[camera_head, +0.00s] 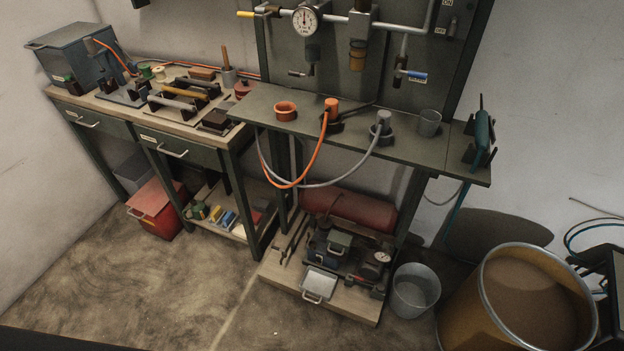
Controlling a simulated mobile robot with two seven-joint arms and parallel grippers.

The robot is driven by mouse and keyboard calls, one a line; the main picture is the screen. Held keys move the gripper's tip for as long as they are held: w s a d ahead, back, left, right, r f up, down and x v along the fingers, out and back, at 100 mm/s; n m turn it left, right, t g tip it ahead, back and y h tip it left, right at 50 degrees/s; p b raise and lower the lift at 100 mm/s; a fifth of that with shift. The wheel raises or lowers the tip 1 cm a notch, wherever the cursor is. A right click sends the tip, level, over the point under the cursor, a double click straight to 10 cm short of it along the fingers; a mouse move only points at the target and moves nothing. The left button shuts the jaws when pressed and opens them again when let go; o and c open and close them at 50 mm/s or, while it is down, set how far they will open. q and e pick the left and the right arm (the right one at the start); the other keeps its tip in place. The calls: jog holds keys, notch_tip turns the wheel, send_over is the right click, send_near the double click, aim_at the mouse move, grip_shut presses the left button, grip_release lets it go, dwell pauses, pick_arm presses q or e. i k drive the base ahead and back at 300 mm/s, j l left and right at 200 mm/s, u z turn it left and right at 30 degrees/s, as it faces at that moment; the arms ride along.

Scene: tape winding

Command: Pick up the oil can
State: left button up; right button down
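No thing in the camera_head view can be named as the oil can with certainty. A small red object (243,89) at the right end of the wooden workbench (135,117) may be it, but it is too small to tell. Neither of my grippers is in view.
A green shelf (400,150) right of the workbench carries an orange ring (286,110), hose fittings and a grey cup (429,122). Orange and grey hoses hang below. A bucket (415,290) and large drum (520,300) stand at right. The floor at front left is clear.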

aim_at(199, 209)
jog(key=j+z, duration=0.3)
jog(key=j, duration=0.5)
jog(key=j+z, duration=0.3)
jog(key=j, duration=0.55)
jog(key=j+z, duration=0.25)
jog(key=j, duration=0.3)
jog(key=j+z, duration=0.25)
jog(key=j, duration=0.25)
jog(key=j+u, duration=0.1)
jog(key=u, duration=1.35)
jog(key=z, duration=0.15)
